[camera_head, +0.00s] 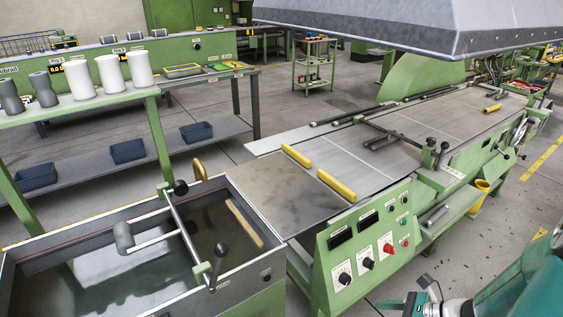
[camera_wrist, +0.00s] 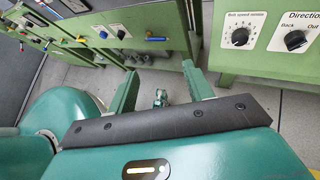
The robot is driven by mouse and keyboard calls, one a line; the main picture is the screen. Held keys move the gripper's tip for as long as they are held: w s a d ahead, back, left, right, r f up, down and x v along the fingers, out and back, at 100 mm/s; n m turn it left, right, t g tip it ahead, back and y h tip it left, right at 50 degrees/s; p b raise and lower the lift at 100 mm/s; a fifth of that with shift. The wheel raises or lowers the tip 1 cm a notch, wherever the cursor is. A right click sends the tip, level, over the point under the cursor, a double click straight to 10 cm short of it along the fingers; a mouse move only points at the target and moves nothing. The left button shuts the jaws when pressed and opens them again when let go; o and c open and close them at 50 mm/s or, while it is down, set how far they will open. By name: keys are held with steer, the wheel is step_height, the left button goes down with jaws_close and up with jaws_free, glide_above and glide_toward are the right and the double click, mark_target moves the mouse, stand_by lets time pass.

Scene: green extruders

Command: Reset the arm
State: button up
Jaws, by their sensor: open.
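My arm (camera_head: 527,283) shows as teal links at the lower right corner of the head view, in front of the green machine. In the wrist view my gripper (camera_wrist: 160,85) has its two green fingers well apart, with nothing held between them. Grey floor and part of a green machine show beyond the fingers. My teal wrist housing and a black bolted strip fill the lower part of that view. Most of the arm is outside the head view.
A green extruder bench (camera_head: 362,255) with knobs and a red button stands left of my arm. A water tank (camera_head: 152,225) is at the lower left. A control panel (camera_wrist: 265,35) with dials is close in the wrist view. Floor (camera_head: 497,215) shows at the right.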

steer(key=s+a+r+n+h, duration=0.2)
steer(key=a+r+n+h, duration=0.3)
steer(key=r+n, duration=0.6)
steer(key=s+a+r+n+h, duration=0.3)
steer(key=a+r+n+h, duration=0.2)
steer(key=r+n, duration=0.6)
steer(key=n, duration=0.4)
steer(key=c, duration=0.3)
steer(key=shift+a, duration=0.15)
steer(key=shift+a, duration=0.1)
